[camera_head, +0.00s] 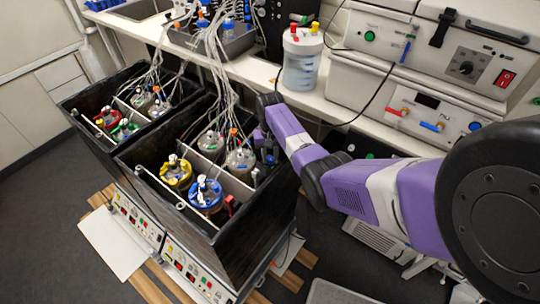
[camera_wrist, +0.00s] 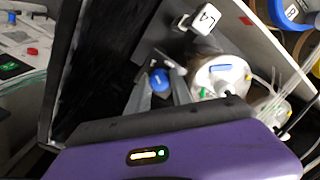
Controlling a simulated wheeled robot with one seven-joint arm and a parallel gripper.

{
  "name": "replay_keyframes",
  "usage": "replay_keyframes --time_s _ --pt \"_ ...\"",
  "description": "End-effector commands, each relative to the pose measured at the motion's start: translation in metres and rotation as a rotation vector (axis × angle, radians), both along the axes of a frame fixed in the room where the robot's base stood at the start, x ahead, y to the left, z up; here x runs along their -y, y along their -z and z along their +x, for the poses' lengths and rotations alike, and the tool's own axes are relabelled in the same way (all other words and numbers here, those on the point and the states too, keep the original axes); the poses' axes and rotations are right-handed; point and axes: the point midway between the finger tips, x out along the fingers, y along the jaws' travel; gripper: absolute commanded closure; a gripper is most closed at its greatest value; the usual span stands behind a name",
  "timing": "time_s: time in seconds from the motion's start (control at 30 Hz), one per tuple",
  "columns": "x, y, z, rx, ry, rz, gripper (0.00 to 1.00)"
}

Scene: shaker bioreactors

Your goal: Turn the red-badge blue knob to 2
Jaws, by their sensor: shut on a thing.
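The blue knob (camera_wrist: 159,80) shows in the wrist view between the two grey fingers of my gripper (camera_wrist: 163,84), which is shut on it. Its number marks and pointer cannot be read. In the head view my gripper (camera_head: 266,156) reaches down at the right rim of the nearer black box, and the knob is hidden there. A small red mark (camera_wrist: 246,21) shows on the light divider in the wrist view; I cannot tell whether it is the knob's badge.
Glass vessels with tubing stand in the nearer black box (camera_head: 250,235), with a yellow-ringed (camera_head: 176,172) and a blue-ringed vessel (camera_head: 206,194) in front. In the wrist view a vessel with a blue tag (camera_wrist: 221,68) stands close right of the fingers. A white bench (camera_head: 320,103) lies behind.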

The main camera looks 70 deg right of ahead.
Motion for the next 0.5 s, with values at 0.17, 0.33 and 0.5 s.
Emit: replay_keyframes --time_s 0.17,0.33,0.5 --pt "-0.0001 -0.0014 0.0003 0.001 -0.168 0.001 1.0" --pt "-0.0001 -0.0012 0.0001 0.0 -0.33 0.001 1.0" --pt "0.0001 -0.001 -0.0002 0.0 -0.49 0.002 1.0"
